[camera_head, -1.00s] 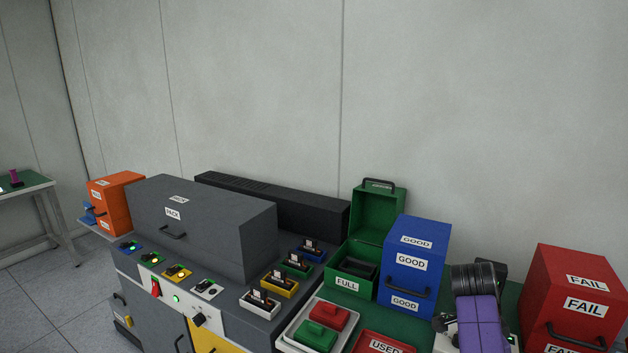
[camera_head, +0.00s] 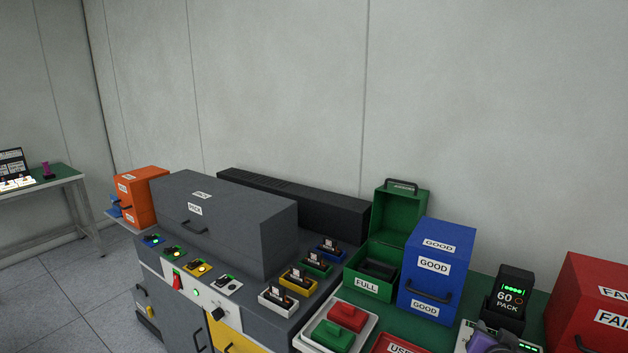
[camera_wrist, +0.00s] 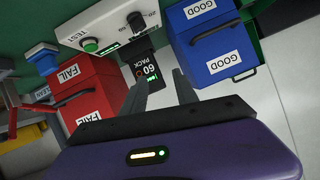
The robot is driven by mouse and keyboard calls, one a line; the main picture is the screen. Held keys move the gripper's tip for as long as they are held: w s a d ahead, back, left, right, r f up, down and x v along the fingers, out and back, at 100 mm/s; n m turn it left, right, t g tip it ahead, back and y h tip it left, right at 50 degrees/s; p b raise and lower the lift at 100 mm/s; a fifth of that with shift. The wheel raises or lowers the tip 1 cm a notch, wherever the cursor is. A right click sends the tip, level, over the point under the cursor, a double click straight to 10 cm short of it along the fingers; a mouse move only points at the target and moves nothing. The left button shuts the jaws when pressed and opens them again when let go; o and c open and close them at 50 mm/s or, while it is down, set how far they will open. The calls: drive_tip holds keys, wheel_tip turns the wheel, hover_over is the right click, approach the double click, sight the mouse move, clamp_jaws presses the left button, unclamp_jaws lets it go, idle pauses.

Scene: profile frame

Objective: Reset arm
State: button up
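My gripper (camera_wrist: 161,76) shows in the wrist view with its two grey fingers apart and nothing between them. Part of my purple arm (camera_head: 490,341) shows at the bottom right edge of the head view; the fingers are hidden there. A black pack marked 60 PACK (camera_head: 508,296) stands upright with green lights, between the blue GOOD box (camera_head: 436,268) and the red FAIL box (camera_head: 590,300). In the wrist view the pack (camera_wrist: 146,68) lies beyond the fingers, near the left fingertip, with no clear contact.
A white TEST panel (camera_wrist: 90,36) with a green button and a knob is beside the pack. An open green FULL box (camera_head: 368,284), a tray of red and green blocks (camera_head: 304,341) and a grey PACK cabinet (camera_head: 230,215) stand further left.

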drive_tip(key=s+a+n+t+y, duration=0.1)
drive_tip(key=s+a, duration=0.5)
drive_tip(key=s, duration=1)
drive_tip(key=s+a+r+n+t+y, duration=0.1)
drive_tip(key=s+a+n+y, duration=0.2)
drive_tip(key=s+a, duration=0.4)
drive_tip(key=s+a+r+n+t+y, duration=0.1)
drive_tip(key=s+a+n, duration=0.3)
drive_tip(key=s, duration=2)
drive_tip(key=a+y, duration=0.1)
drive_tip(key=a, duration=0.2)
drive_tip(key=shift+s+r, duration=0.2)
drive_tip(key=shift+s, duration=0.15)
